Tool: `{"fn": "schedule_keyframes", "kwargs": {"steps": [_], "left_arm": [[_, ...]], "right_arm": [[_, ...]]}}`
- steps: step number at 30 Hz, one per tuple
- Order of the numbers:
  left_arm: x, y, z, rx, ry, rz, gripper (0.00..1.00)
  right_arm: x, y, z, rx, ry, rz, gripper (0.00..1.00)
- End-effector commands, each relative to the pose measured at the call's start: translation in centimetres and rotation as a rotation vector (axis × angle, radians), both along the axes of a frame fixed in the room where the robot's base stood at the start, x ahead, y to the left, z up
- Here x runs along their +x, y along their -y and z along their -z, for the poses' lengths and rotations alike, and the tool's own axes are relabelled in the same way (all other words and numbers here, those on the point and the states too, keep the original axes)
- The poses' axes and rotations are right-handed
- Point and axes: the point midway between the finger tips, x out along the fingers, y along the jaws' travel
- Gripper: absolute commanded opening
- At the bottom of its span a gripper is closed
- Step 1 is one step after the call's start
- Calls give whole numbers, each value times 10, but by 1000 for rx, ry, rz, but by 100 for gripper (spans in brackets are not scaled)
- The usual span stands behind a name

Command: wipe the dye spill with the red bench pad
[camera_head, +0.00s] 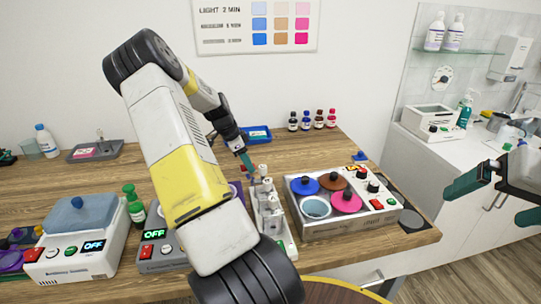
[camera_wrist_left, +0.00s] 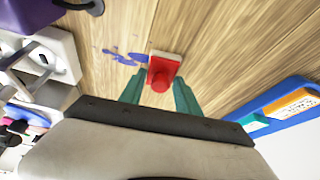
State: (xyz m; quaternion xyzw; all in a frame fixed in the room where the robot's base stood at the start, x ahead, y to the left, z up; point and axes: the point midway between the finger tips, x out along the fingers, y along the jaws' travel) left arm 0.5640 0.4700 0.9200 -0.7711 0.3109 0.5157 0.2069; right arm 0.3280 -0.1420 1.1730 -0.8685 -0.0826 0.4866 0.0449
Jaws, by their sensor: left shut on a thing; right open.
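The red bench pad (camera_wrist_left: 166,67), with a round red knob, is at the middle of the left wrist view, on or just above the wooden bench top. My left gripper (camera_wrist_left: 160,92) is shut on it, a teal finger on each side of the knob. The purple-blue dye spill (camera_wrist_left: 124,57) lies as smears on the wood just left of the pad. In the head view my left gripper (camera_head: 243,157) points down behind the white bottle rack; the pad and spill are hidden there. My right gripper (camera_head: 497,196) is open and empty at the far right.
A rack of white-capped bottles (camera_head: 270,207) stands close to my left gripper. A box with coloured lids (camera_head: 345,225) is to its right. A blue tray (camera_head: 257,134) and small bottles (camera_head: 318,120) are behind.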

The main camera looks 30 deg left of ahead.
Motion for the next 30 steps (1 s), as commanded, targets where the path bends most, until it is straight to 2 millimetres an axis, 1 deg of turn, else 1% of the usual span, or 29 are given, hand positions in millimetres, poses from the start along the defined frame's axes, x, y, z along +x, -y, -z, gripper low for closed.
{"fn": "schedule_keyframes", "kwargs": {"steps": [9, 16, 24, 30], "left_arm": [[-21, 18, 2, 0, -2, 2, 7], [-28, 23, 3, -1, -3, 1, 7], [-47, 38, 3, -3, -6, 0, 7], [-54, 45, 2, -2, -4, 1, 7]], "right_arm": [[0, 0, 0, 0, 0, 0, 100], [0, 0, 0, 0, 0, 0, 100], [0, 0, 0, 0, 0, 0, 100], [0, 0, 0, 0, 0, 0, 100]]}}
